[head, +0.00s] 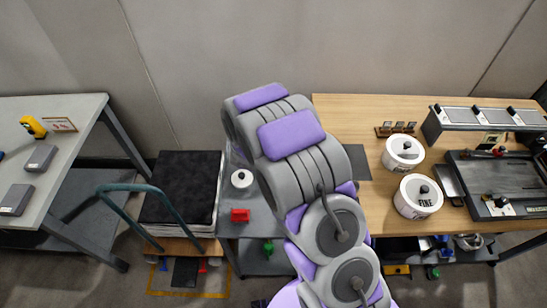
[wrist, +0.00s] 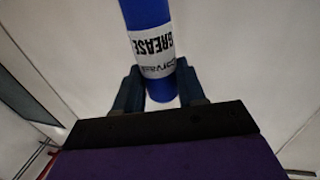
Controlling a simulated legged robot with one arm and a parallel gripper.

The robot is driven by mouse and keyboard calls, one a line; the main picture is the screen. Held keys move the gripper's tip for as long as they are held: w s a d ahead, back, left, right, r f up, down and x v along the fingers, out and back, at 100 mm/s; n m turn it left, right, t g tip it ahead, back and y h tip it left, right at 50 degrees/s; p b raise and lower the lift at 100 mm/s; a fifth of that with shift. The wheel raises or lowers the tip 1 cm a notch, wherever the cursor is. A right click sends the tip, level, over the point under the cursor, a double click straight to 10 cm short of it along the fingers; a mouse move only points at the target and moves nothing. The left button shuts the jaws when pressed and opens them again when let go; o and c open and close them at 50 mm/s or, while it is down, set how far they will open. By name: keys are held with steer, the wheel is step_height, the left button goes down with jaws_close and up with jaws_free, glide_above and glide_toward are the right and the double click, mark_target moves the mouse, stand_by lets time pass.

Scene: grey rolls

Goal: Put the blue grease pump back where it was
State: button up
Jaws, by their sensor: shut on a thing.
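The blue grease pump (wrist: 147,14) is a blue cylinder with a white label reading GREASE, upside down in the wrist view. My gripper (wrist: 159,80) is shut on it, with one dark finger on each side near the label. Its far end runs out of the top of the wrist view. In the head view my arm hides the gripper and the pump, so I cannot tell where they are over the furniture. No marked place for the pump can be made out.
A grey bench (head: 58,122) stands left, with a yellow tool (head: 33,127). The wooden bench (head: 350,108) at right holds white tubs (head: 418,197) and a machine (head: 500,170).

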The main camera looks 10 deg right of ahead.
steer(key=f, duration=0.3)
steer(key=w+f, duration=0.1)
steer(key=f, duration=0.2)
steer(key=f+b, duration=0.1)
steer(key=f, duration=0.2)
steer(key=shift+w+a+f, duration=0.1)
steer(key=shift+w+f, duration=0.15)
steer(key=shift+f, duration=0.15)
step_height(320, 180, down, 10)
steer(key=a+b, duration=0.1)
steer(key=b, duration=0.1)
steer(key=shift+a, duration=0.25)
steer(key=o, duration=0.8)
steer(key=shift+c, duration=0.2)
steer(key=shift+d, duration=0.4)
steer(key=p+v, duration=0.1)
steer(key=v, duration=1.1)
steer(key=shift+a+r+p, duration=0.1)
steer(key=shift+a+p, duration=0.15)
steer(key=shift+p, duration=0.1)
